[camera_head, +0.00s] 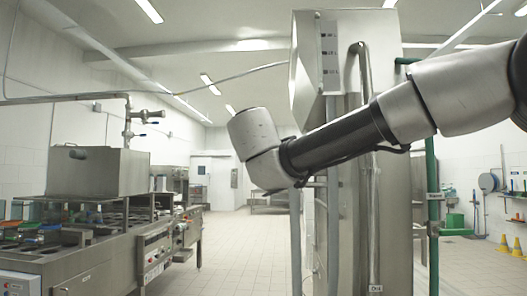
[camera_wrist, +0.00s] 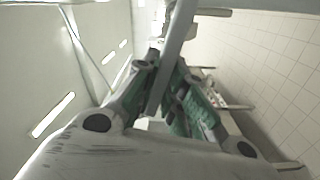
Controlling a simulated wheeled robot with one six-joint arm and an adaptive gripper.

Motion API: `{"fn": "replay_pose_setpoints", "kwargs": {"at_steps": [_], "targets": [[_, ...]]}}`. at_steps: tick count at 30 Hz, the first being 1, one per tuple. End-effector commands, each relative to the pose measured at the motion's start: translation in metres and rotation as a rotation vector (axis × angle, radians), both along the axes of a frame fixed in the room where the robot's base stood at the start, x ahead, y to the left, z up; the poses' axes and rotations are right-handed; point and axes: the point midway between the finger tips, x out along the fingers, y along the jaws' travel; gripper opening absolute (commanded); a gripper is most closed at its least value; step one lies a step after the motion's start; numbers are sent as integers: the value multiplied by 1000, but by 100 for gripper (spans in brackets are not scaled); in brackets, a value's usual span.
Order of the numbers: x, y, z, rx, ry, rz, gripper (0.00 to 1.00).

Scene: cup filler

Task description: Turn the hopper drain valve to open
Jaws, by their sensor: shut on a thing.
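In the wrist view my gripper (camera_wrist: 165,78) has its green-padded fingers closed around a long, flat grey bar (camera_wrist: 178,35). The bar runs from the top edge down between the fingers. It may be the valve's lever, but the view does not show what it is fixed to. In the head view my arm reaches in from the right, and my gripper is hidden behind the wrist. The steel hopper (camera_head: 98,172) stands on the filling machine at left. I cannot make out the drain valve in the head view.
The filling machine (camera_head: 95,262) fills the left side. A tall steel cabinet (camera_head: 400,200) with pipes stands right of centre. The tiled floor (camera_head: 235,250) between them is clear.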

Motion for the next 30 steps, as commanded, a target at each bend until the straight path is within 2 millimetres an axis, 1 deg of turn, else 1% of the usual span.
{"fn": "replay_pose_setpoints", "kwargs": {"at_steps": [12,13,16,26,29,30], "targets": [[0,-1,-1,10,3,-1,0],[0,-1,-1,10,3,-1,16],[0,-1,-1,10,2,-1,34],[-1,0,0,8,1,0,35],[-9,1,1,8,0,2,35],[-15,1,1,9,-1,2,35]]}}
